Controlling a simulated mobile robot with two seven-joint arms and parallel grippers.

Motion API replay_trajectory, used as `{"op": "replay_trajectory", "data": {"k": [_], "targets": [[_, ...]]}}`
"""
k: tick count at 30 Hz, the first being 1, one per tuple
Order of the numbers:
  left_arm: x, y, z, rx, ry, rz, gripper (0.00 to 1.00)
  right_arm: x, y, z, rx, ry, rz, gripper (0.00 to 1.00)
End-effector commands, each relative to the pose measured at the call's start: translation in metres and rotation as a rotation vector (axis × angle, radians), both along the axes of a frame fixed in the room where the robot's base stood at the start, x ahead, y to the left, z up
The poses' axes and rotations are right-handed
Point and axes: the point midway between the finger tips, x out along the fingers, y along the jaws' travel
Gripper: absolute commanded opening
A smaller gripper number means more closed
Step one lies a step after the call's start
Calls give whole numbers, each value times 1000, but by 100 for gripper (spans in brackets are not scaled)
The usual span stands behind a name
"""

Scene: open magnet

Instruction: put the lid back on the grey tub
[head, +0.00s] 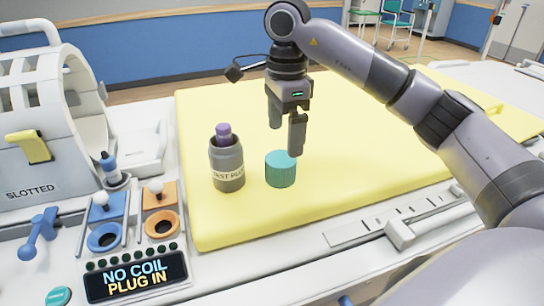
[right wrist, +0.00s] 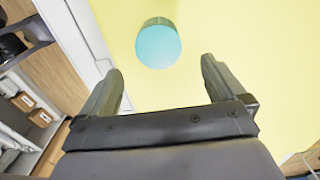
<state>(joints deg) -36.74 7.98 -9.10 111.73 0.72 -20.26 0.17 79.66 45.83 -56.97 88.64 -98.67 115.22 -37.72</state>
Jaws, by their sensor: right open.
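The grey tub (head: 228,166), with a pale label that seems to read "TEST PLUG", stands upright on the yellow pad. A purple round-topped piece (head: 223,132) sticks up out of its mouth. A teal cylinder (head: 281,170), seemingly the lid, stands on the pad just right of the tub, apart from it. It also shows in the right wrist view (right wrist: 158,46), beyond the fingertips. My right gripper (head: 286,138) is open and empty, pointing down above the teal cylinder; its fingers also show in the wrist view (right wrist: 160,70). My left gripper is out of view.
The yellow pad (head: 330,190) has free room right of the teal cylinder. Left of it stands a white coil housing marked "SLOTTED" (head: 50,110), with blue and orange sockets (head: 160,222) and a "NO COIL PLUG IN" display (head: 135,277). A slider rail (head: 400,232) runs along the front.

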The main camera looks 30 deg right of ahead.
Motion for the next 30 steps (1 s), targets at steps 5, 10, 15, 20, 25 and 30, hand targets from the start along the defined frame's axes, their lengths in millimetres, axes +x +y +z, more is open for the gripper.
{"op": "replay_trajectory", "data": {"k": [5, 10, 15, 20, 25, 30], "targets": [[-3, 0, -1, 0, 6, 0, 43, 0, 0, 0, 0, 0, 0, 97], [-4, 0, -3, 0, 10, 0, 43, 0, 0, 0, 1, 0, 0, 97], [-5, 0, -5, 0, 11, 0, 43, 0, 1, -8, 2, 3, 1, 97], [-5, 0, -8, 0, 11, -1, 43, 0, 1, -20, 2, 1, 1, 97], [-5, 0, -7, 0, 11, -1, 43, 0, 1, -20, 2, 0, 1, 97], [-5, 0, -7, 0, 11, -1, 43, 0, 2, -22, 2, 1, 1, 97]]}}
